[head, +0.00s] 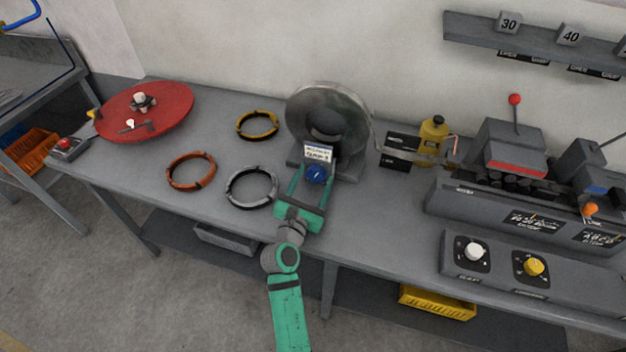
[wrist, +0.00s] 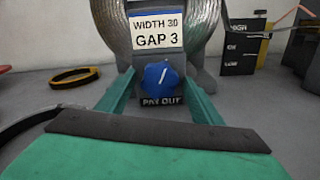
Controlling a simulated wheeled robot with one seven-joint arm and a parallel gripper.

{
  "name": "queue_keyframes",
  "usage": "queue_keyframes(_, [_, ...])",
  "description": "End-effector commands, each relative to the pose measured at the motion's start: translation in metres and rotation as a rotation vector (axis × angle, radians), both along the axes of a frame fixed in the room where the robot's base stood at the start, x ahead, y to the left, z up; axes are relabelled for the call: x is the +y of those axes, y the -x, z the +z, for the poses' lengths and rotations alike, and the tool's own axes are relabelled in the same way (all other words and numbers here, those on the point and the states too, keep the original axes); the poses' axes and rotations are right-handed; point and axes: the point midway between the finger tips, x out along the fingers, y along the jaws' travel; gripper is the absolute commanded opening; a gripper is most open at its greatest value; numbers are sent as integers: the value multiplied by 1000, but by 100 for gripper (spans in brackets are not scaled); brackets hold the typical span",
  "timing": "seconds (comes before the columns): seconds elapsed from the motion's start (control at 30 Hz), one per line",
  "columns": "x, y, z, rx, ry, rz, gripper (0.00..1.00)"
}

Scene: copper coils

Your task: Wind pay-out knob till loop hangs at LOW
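The blue pay-out knob (head: 316,174) is on the front of the coil stand, under a card reading WIDTH 30, GAP 3. It also shows in the wrist view (wrist: 161,77), with a white pointer line tilted up to the right and a PAY OUT label below. My gripper (head: 315,172) is open, its green fingers on either side of the knob; a gap shows at the left finger in the wrist view (wrist: 160,80). The grey coil (head: 329,115) stands upright behind.
Yellow (head: 258,136), orange (head: 190,185) and grey (head: 251,203) rings lie left of the stand. A red turntable (head: 170,112) is at the far left. A machine with levers (head: 512,150) and a panel with white and yellow knobs (head: 534,266) occupy the right.

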Motion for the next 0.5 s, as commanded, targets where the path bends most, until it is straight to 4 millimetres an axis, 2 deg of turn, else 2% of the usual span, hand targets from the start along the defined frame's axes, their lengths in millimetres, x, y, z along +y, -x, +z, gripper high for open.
queue_keyframes(0.03, [0,0,0,0,0,0,47])
queue_keyframes(0.13, [0,0,0,0,0,0,23])
queue_keyframes(0.17, [0,0,0,0,0,0,20])
queue_keyframes(0.37, [0,0,0,-10,-30,0,20])
queue_keyframes(0.5, [0,0,0,-44,-136,0,20])
